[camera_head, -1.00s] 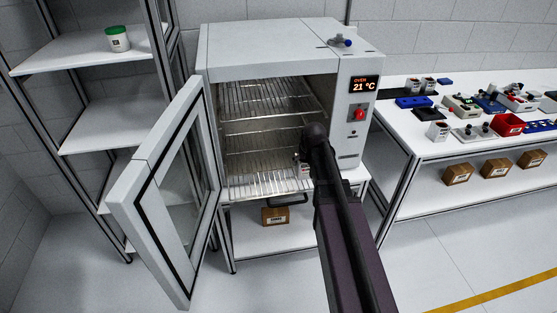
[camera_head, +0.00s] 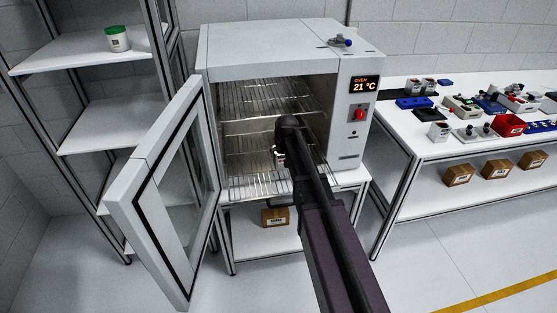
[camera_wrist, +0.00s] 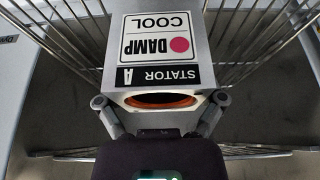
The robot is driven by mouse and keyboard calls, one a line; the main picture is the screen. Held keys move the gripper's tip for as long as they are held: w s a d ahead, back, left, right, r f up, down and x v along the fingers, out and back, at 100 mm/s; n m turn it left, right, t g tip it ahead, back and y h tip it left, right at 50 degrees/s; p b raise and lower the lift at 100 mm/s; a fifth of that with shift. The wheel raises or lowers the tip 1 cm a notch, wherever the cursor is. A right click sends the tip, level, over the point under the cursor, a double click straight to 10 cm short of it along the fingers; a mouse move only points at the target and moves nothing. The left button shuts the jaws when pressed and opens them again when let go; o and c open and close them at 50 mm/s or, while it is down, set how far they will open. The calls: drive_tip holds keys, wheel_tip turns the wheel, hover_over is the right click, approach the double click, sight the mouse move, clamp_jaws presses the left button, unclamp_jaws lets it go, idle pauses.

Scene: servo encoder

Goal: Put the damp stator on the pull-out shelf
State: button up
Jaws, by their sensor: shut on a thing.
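The damp stator (camera_wrist: 165,55) is a grey block with a copper-orange opening, labelled "DAMP COOL" and "STATOR A". My gripper (camera_wrist: 160,100) is shut on it, one finger at each side of its near end. In the head view only a small light part by the end of my arm (camera_head: 279,158) shows; the rest is hidden. The pull-out shelf (camera_head: 248,188) is a wire rack low in the open oven, standing out at the front. In the wrist view wire rack bars (camera_wrist: 262,45) lie on both sides of the stator. I cannot tell whether it touches them.
The oven (camera_head: 270,48) reads 21 °C. Its glass door (camera_head: 150,205) stands open to the left. Higher wire racks (camera_head: 262,97) inside look empty. A workbench (camera_head: 440,150) with several parts is on the right. White shelves with a green-lidded tub (camera_head: 118,40) are on the left.

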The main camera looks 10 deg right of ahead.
drive_tip(key=shift+w, duration=0.1)
drive_tip(key=shift+w+a+f, duration=0.1)
drive_tip(key=shift+w+a, duration=0.3)
drive_tip(key=shift+w, duration=0.05)
drive_tip(key=shift+f+b, duration=1.75)
drive_tip(key=shift+b, duration=0.05)
drive_tip(key=shift+f, duration=0.1)
drive_tip(key=o, duration=1)
drive_tip(key=p+v, duration=1.1)
drive_tip(key=v, duration=0.1)
drive_tip(key=shift+s, duration=0.1)
